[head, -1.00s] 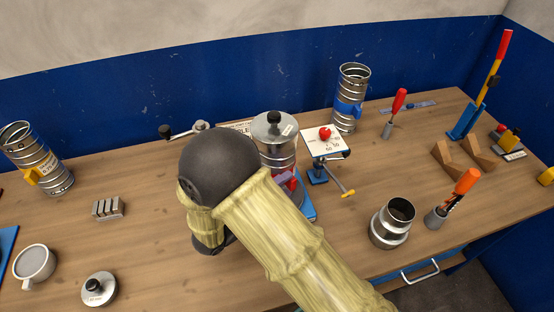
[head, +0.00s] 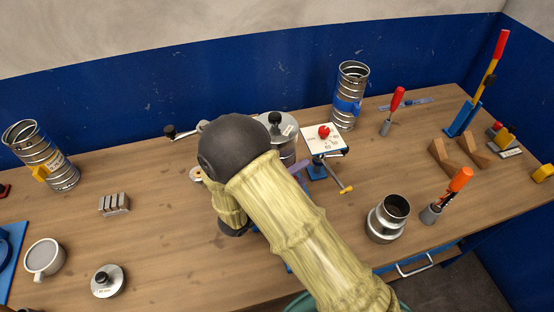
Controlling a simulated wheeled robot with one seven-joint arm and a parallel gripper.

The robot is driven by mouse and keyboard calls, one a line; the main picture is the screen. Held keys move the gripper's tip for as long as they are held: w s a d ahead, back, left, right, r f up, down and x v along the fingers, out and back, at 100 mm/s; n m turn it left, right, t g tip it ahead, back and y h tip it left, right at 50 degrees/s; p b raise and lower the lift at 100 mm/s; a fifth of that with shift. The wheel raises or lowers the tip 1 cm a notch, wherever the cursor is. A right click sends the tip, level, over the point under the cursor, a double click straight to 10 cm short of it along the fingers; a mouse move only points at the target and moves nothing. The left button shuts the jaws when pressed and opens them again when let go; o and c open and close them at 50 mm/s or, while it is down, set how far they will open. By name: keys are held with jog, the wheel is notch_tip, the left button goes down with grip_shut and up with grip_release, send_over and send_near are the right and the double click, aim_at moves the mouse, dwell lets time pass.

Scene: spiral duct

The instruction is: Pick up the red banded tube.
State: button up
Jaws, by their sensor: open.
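I cannot make out a red band on any tube in view. A ribbed metal canister (head: 289,148) with a knobbed lid stands mid-bench, mostly hidden behind my arm; any band on it is covered. A small purple piece (head: 299,170) shows beside it; I cannot tell what it belongs to. One ribbed tube with a yellow band (head: 46,160) stands tilted in the picture at left. Another with a blue band (head: 349,98) stands at the back. My gripper is out of sight, behind my arm or below the frame.
A white dial card with a red knob (head: 324,134) stands right of the canister. A metal reducer (head: 386,219), an orange-handled tool (head: 448,196) and a blue-based lever (head: 478,97) are at right. A mug (head: 43,258), round lid (head: 108,281) and metal block (head: 114,204) are at left.

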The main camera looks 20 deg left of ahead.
jog(key=shift+c, duration=0.2)
jog(key=c, duration=1.3)
notch_tip(320, 180, up, 18)
jog(key=b, duration=0.3)
jog(key=shift+b, duration=0.35)
